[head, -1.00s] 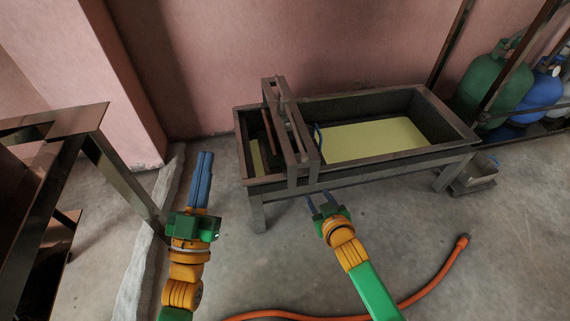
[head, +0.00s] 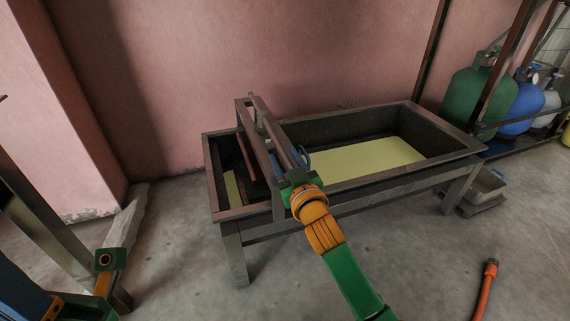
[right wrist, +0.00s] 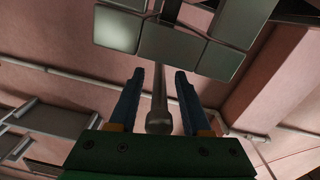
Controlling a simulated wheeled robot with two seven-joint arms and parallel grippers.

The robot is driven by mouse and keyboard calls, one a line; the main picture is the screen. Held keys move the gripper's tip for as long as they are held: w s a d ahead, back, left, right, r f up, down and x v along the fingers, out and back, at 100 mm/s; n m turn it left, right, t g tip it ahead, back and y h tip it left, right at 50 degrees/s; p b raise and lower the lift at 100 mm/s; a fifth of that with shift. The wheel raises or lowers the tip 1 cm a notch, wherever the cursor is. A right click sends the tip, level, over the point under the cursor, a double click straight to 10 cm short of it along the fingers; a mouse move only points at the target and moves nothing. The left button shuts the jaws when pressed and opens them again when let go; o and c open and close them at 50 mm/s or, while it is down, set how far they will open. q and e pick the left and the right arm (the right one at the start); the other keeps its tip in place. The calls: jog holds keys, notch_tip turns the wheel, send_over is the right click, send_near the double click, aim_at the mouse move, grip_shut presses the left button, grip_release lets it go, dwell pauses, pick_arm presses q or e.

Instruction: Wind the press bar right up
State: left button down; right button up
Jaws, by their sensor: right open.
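The press frame (head: 275,132) stands across the left part of a dark metal trough (head: 458,135) in the head view. A reddish-brown bar (head: 247,155) runs along the frame's left side. My right gripper (head: 290,168) is at the near end of the frame, and its fingers are mostly hidden there. In the right wrist view its two blue fingers (right wrist: 158,98) are open, on either side of a grey metal rod with a rounded end (right wrist: 158,120). Whether they touch it cannot be told. Only arm parts of mine show at lower left; the left fingers do not show.
Pale yellow liquid (head: 365,160) fills the trough's right part. The pink wall (head: 330,50) is close behind. An orange hose (head: 487,285) lies on otherwise open floor.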

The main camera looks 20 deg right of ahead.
grip_shut()
dwell(1.5)
